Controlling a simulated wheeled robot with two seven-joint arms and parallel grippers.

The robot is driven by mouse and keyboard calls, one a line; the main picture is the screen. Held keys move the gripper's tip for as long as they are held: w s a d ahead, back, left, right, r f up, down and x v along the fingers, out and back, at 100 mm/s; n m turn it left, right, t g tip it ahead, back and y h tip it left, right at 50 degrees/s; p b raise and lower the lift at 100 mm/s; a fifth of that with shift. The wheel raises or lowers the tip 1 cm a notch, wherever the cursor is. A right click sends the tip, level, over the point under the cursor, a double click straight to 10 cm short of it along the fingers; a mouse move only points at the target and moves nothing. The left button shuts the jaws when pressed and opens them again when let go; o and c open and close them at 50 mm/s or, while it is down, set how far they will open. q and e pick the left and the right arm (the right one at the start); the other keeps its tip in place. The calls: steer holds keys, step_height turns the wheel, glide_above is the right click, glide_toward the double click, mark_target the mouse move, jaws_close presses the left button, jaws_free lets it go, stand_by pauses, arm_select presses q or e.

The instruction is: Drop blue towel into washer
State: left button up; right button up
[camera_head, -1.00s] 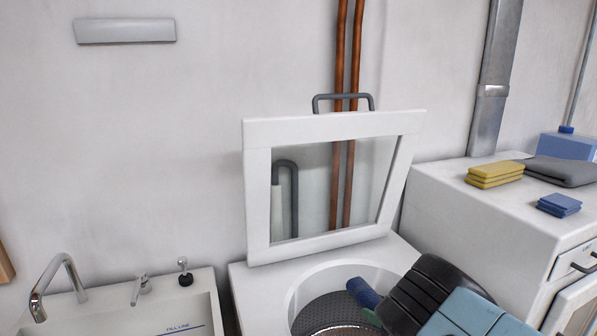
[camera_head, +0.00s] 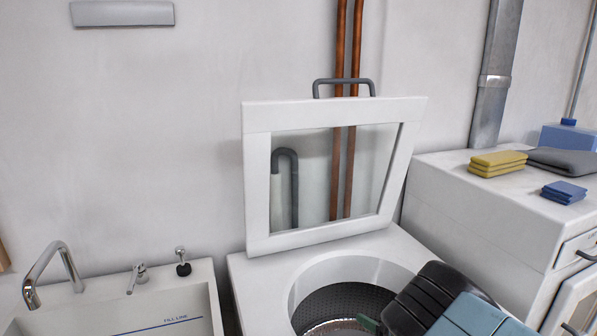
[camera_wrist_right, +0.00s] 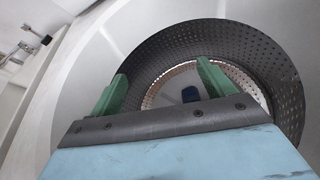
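My right gripper (camera_head: 368,324) reaches in from the lower right over the washer's round opening. In the right wrist view its two green fingers (camera_wrist_right: 160,88) are wide apart with nothing between them. The washer (camera_head: 265,285) is white, with its glass-paned lid (camera_head: 259,190) standing open against the wall. In the head view the towel is not visible, and the drum (camera_head: 335,300) is partly hidden by my gripper. My left gripper is out of view.
A white cabinet (camera_head: 470,215) at right holds folded yellow cloths (camera_head: 498,162), a folded blue cloth (camera_head: 564,192), a grey towel (camera_head: 562,162) and a blue container (camera_head: 568,136). A sink (camera_head: 165,310) with a faucet (camera_head: 50,270) is at left. The raised lid stands behind the opening.

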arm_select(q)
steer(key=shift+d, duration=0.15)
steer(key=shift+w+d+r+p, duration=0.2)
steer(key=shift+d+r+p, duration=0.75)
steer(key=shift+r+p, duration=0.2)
arm_select(e)
step_height(320, 180, up, 10)
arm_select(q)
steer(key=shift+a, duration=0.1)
